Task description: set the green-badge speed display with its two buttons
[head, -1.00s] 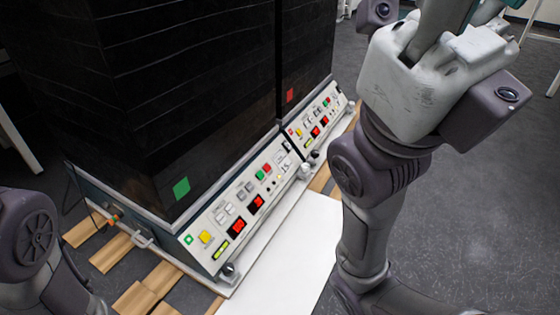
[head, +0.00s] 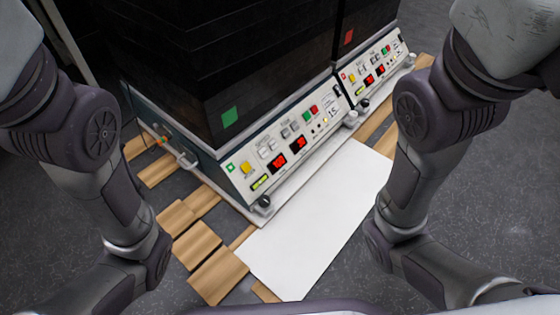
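The green-badge shaker (head: 185,148) stands in the middle of the head view, a dark cabinet with a green square (head: 229,117) on its side. Its pale sloped control panel (head: 262,152) carries a small green badge (head: 231,168), a yellow button (head: 246,168), two red-digit displays (head: 279,160) and (head: 299,143), and a yellow-green display (head: 259,182). Grey-white buttons sit above the red displays, with a green and a red button to their right. The digits are too small to read surely. Both my arms show at the sides, but neither gripper is in view.
A second shaker with a red square (head: 349,37) and a similar panel (head: 372,66) stands behind to the right. A white sheet (head: 325,220) lies on the floor before the panels. Wooden slats (head: 194,245) lie under and around the shakers. Grey floor is open at the right.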

